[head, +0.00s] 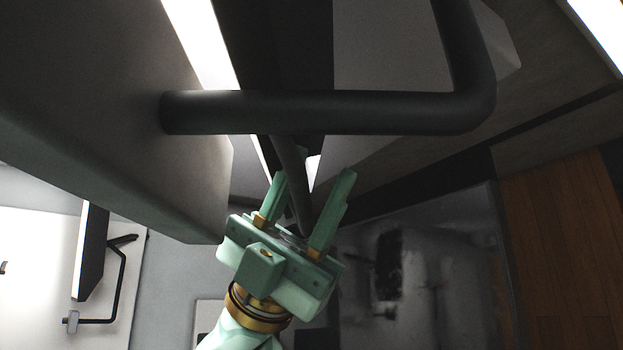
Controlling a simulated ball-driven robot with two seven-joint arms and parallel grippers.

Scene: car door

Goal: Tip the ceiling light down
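A large grey box-like panel (110,110), which looks like the ceiling light, fills the upper left of the head view. A thick dark bent tube (330,112) comes out of its side, runs right and bends upward. My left gripper (314,173) is below this tube, pointing up, its two green fingers spread apart. A thinner dark rod (292,170) runs down from behind the tube and appears between the fingers. I cannot tell whether the fingers touch it. My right gripper is not in view.
A smaller dark panel (91,250) with a thin bent rod (122,285) shows at the lower left against a white surface. A dark glossy surface (430,270) lies at the lower right, beside brown wood planks (560,250). Bright strips (203,40) show at the top.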

